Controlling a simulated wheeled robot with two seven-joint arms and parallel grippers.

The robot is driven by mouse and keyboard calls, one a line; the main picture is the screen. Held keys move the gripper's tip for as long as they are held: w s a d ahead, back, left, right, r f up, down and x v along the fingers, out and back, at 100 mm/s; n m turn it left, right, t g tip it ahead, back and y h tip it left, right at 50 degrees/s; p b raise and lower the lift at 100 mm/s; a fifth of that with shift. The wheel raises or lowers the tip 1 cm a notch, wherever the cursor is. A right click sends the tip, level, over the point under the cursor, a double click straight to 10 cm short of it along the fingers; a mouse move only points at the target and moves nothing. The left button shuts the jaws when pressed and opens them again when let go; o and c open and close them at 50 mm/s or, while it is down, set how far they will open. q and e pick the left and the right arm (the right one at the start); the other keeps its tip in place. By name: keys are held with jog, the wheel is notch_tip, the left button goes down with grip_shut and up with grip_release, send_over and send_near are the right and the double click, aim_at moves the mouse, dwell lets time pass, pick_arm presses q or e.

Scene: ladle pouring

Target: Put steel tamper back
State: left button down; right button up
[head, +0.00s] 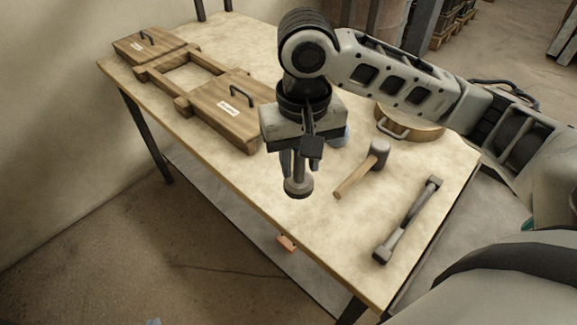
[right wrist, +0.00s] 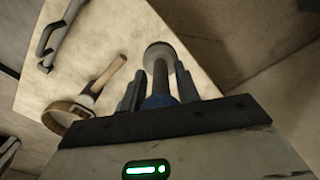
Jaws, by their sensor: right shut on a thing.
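The steel tamper (head: 299,188) is a grey shaft with a round, flat foot, held upright with the foot down. My right gripper (head: 300,165) is shut on its shaft, above the near edge of the table. In the right wrist view the tamper's foot (right wrist: 160,56) shows beyond the two fingers (right wrist: 158,88), with a blue part of it between them. The height of the foot above the table is hard to tell. My left gripper is not in view.
A grey-headed mallet (head: 377,153) and a grey double-ended bar (head: 408,218) lie right of my gripper. A round wooden piece with a handle (head: 430,132) lies behind them. Wooden mould boxes (head: 225,108) occupy the left. The table (head: 325,235) is clear near its front edge.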

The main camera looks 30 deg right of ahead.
jog(key=w+d+f, duration=0.1)
jog(key=w+f, duration=0.2)
jog(key=w+d+f, duration=0.1)
jog(key=w+f, duration=0.3)
jog(key=w+d+f, duration=0.1)
jog(key=w+f, duration=0.2)
jog(key=f, duration=0.1)
jog(key=shift+w+d, duration=0.3)
jog(key=shift+d, duration=0.05)
jog(key=shift+f, duration=0.25)
jog(key=shift+f, duration=0.1)
jog(key=o, duration=1)
jog(key=shift+s, duration=0.1)
notch_tip(320, 180, up, 12)
